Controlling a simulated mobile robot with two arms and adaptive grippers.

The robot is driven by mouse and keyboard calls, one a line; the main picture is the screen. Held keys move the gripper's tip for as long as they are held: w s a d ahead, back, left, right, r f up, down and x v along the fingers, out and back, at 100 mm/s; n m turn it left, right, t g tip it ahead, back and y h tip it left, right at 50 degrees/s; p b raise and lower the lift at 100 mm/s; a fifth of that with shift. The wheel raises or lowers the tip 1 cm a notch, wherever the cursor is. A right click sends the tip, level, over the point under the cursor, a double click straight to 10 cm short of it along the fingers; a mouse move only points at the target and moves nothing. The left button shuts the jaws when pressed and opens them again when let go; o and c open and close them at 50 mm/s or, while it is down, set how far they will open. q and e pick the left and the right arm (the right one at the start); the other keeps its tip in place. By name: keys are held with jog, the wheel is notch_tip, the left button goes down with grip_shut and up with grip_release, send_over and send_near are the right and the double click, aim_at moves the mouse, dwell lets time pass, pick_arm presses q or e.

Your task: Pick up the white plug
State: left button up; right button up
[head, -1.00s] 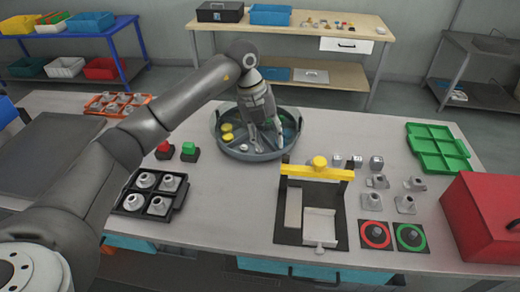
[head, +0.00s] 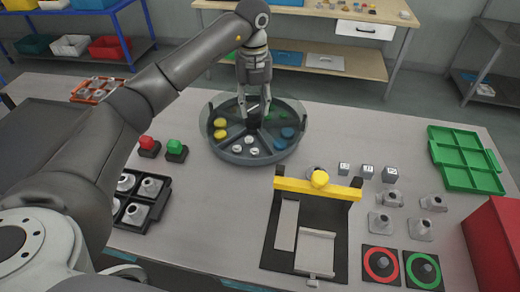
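A round grey divided tray (head: 232,156) stands on the table. White plugs (head: 253,151) lie in its front compartment. Yellow plugs (head: 220,123) are in the left compartment and blue plugs (head: 287,132) in the right one. My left gripper (head: 253,108) points down over the back middle of the tray, behind the white plugs. Its two fingers are spread, with no plug visible between them. The dark centre of the tray shows just below the fingers. The exact height of the fingertips is hard to tell. My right gripper is not in view.
A red button (head: 149,143) and a green button (head: 175,147) stand left of the tray. A fixture with a yellow bar (head: 318,187) stands front right, near metal parts, a green tray (head: 465,160) and a red box (head: 496,240).

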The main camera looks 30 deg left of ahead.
pick_arm(q)
notch_tip(320, 180, down, 6)
jog(key=b, duration=0.6)
jog(key=p, duration=0.2)
send_over(255, 149)
notch_tip(255, 149, down, 6)
jog(key=shift+w+r, duration=0.15)
jog(key=shift+r, duration=0.05)
jog(key=shift+f, duration=0.6)
jog(key=f, duration=0.1)
jog(key=f+p, duration=0.1)
jog(key=f, duration=0.1)
jog(key=shift+s+f+p, duration=0.2)
jog(key=shift+s+p, duration=0.1)
jog(key=shift+p, duration=0.1)
jog(key=shift+f, duration=0.4)
jog(key=shift+c, duration=0.2)
jog(key=c, duration=0.4)
